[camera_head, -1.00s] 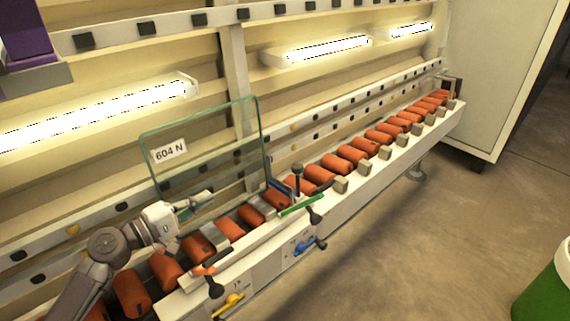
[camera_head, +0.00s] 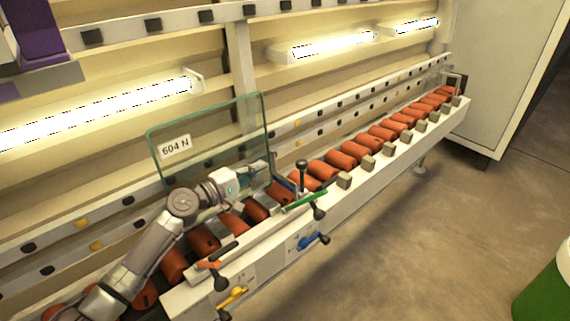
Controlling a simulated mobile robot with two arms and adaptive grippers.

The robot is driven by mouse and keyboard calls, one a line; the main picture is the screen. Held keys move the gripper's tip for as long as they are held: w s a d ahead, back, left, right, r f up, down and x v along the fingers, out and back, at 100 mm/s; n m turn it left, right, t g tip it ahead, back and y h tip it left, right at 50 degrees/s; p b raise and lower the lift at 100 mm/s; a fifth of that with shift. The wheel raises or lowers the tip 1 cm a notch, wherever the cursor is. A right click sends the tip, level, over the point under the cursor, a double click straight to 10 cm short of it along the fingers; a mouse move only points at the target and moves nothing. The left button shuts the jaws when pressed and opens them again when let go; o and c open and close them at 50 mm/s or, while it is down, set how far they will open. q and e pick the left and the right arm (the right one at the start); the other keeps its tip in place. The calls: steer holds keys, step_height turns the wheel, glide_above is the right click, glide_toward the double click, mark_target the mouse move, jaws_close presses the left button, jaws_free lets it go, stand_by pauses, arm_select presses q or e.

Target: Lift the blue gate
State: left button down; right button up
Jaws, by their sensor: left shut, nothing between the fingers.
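A blue strip that looks like the gate (camera_head: 284,182) stands across the roller conveyor, at the lower right corner of the glass pane. It is small and partly hidden by a dark-knobbed post. A blue lever (camera_head: 308,242) sits on the conveyor's front face below it. My left gripper (camera_head: 268,168) is shut and empty, close to the upper left of the blue strip. Whether it touches the strip cannot be told. My right gripper is not in view.
A glass pane (camera_head: 215,128) labelled 604 N stands upright on the conveyor. Green (camera_head: 306,200), orange (camera_head: 208,264) and yellow (camera_head: 232,297) levers line its front. Orange rollers (camera_head: 340,160) run to the far right. The floor at right is free, except a green bin (camera_head: 545,300).

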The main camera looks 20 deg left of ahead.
mark_target(297, 165)
arm_select(q)
steer(key=w+d+p, duration=0.1)
steer(key=w+d, duration=0.2)
steer(key=d, duration=0.3)
steer(key=shift+d+r+p, duration=0.15)
steer(key=shift+d+p, duration=0.15)
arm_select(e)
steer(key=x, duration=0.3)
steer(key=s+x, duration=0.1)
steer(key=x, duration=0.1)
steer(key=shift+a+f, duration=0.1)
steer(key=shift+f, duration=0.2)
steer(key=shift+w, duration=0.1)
arm_select(q)
steer(key=d+m, duration=0.1)
steer(key=s+d+m, duration=0.1)
steer(key=m, duration=0.1)
steer(key=shift+s+d+r, duration=0.15)
steer(key=shift+s+r, duration=0.05)
steer(key=shift+r, duration=0.1)
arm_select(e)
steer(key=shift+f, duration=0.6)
